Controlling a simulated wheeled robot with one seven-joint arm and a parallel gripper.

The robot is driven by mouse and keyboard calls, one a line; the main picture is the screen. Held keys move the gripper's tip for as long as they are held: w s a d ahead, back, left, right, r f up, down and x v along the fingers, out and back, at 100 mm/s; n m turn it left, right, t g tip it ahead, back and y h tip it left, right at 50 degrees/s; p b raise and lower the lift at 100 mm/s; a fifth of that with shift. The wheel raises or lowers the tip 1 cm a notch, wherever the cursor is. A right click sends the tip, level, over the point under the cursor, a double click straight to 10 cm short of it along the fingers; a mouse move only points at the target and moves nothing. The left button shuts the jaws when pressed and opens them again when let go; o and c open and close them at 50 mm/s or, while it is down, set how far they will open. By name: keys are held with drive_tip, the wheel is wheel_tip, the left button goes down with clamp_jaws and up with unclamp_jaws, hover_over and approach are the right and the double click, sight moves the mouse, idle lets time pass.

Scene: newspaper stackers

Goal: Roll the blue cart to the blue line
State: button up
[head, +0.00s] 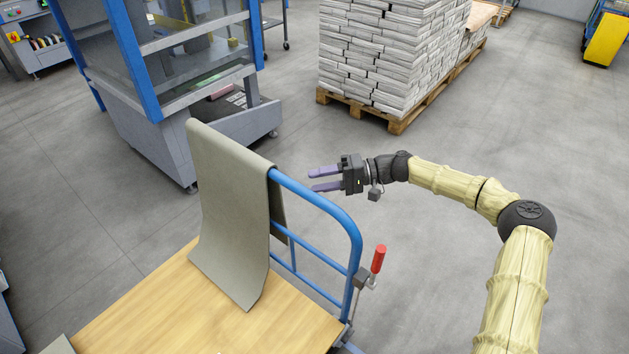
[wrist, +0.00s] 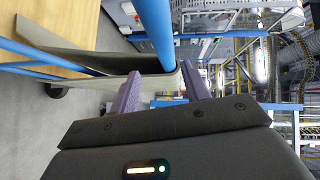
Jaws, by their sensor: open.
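The blue cart has a wooden deck (head: 215,318) and a blue tube handle (head: 325,205) at its right side. A grey-green sheet (head: 230,215) hangs over the handle's far part and down onto the deck. My gripper (head: 312,180) is open and empty, its purple fingers pointing left just beyond the handle, apart from it in the head view. In the wrist view the blue handle bar (wrist: 155,30) and the draped sheet (wrist: 150,82) lie just ahead of my fingers (wrist: 160,90). A red-handled clamp (head: 378,260) sits at the handle's near lower corner. No blue floor line is visible.
A blue-framed machine (head: 185,95) stands behind the cart at the left. A pallet (head: 398,122) of stacked newspapers (head: 385,55) stands at the back. A yellow bin (head: 605,38) is at the far right. The grey floor right of the cart is clear.

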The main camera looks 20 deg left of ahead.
drive_tip(key=shift+x, duration=0.9)
drive_tip(key=shift+d, duration=0.1)
clamp_jaws()
drive_tip(key=shift+s, duration=0.15)
idle(0.5)
drive_tip(key=c, duration=1)
unclamp_jaws()
drive_tip(key=o, duration=1)
drive_tip(key=shift+d, duration=0.1)
drive_tip(key=v, duration=1.7)
drive_tip(key=shift+d+r, duration=0.1)
